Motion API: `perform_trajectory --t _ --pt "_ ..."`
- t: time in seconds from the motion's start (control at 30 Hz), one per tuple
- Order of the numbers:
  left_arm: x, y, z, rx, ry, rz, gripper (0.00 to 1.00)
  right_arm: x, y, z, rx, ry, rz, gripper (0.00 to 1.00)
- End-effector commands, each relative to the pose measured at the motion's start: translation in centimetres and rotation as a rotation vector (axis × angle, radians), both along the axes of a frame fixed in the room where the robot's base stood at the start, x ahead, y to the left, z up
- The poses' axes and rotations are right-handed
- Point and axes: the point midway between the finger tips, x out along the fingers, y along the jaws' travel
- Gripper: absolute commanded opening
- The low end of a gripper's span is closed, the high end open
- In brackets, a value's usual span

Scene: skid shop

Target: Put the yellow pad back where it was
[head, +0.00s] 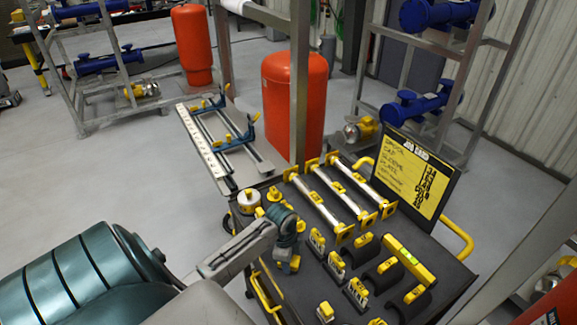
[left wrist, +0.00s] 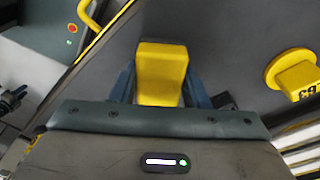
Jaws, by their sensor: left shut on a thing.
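The yellow pad (left wrist: 160,70) is a small yellow block between the two blue-grey fingers of my left gripper (left wrist: 158,88) in the left wrist view. The fingers are shut on its sides. In the head view my left gripper (head: 287,252) is over the left part of the dark cart top (head: 318,280), and a bit of yellow (head: 295,263) shows at its fingertips. I cannot tell whether the pad touches the cart top. My right gripper is in neither view.
Yellow pieces (head: 280,211) and a white round part (head: 247,201) stand just behind my gripper. Several labelled yellow-and-white blocks (head: 336,264) stand to its right. Long rods with yellow ends (head: 322,205) lie behind, before a sign board (head: 417,178). A yellow part with lettering (left wrist: 293,76) is nearby.

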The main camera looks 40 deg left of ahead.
Motion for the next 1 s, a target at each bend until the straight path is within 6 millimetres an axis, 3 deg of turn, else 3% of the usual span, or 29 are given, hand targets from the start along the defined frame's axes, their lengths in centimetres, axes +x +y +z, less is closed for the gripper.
perform_trajectory --t 0.3,0.33,0.43,0.8,1.0 --pt "0.0 0.0 -0.3 0.001 0.000 0.000 0.20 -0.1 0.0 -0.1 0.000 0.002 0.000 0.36" --pt "0.0 0.0 -0.4 0.001 0.000 0.000 0.43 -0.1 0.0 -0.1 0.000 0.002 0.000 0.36" --pt "0.0 0.0 -0.3 0.001 0.000 0.000 0.63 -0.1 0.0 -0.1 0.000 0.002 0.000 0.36" --pt "0.0 0.1 0.2 0.002 -0.002 0.000 0.63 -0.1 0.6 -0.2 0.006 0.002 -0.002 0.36" --pt "-0.1 0.5 3.2 0.005 -0.005 -0.001 0.63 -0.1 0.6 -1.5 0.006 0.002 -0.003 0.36"
